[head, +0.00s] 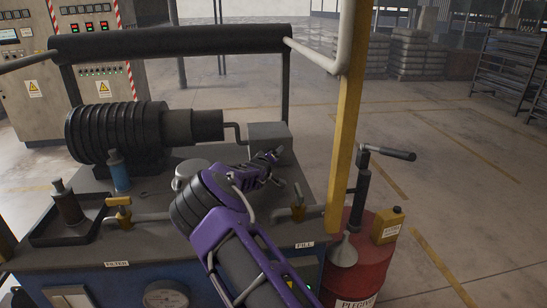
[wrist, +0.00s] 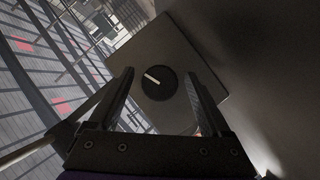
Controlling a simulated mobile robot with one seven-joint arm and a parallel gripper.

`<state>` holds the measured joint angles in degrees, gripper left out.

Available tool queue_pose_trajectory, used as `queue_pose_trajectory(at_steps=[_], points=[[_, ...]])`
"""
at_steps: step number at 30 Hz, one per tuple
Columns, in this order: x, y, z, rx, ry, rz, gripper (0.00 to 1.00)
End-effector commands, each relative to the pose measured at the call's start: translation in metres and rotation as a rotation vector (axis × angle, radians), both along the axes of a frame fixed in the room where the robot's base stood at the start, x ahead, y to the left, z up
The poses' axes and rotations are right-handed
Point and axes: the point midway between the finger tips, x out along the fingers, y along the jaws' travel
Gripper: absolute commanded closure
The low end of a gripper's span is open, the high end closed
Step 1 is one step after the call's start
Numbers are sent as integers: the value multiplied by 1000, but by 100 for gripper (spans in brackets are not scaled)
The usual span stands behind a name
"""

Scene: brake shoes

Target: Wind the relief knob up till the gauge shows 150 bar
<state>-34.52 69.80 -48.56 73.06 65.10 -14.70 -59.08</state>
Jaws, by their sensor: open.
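The relief knob (wrist: 158,82) is a small dark round knob with a pale pointer line, on the face of a grey block. In the wrist view it sits between and just beyond the tips of my gripper (wrist: 158,84), which is open and empty. In the head view my gripper (head: 274,158) is beside the grey block (head: 268,134) at the back right of the machine top; the knob is hidden there. A round gauge (head: 166,295) on the machine's front is cut off by the lower edge, and its reading is too small to tell.
A black motor (head: 115,132) stands behind on the machine top. A dark roll bar (head: 170,42) crosses above, and a yellow post (head: 345,130) rises at right. A red drum (head: 362,260) stands at right.

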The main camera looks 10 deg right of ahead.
Motion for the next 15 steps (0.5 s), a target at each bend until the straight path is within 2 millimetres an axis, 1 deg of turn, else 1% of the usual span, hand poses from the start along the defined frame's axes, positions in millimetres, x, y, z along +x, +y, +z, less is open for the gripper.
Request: queue_pose_trajectory(at_steps=[4, 12, 13, 15], points=[[6, -3, -2, 0, 2, 1, 18], [6, -3, -3, 1, 1, 1, 18], [6, -3, -3, 1, 1, 1, 22], [6, -3, -3, 1, 1, 1, 34]])
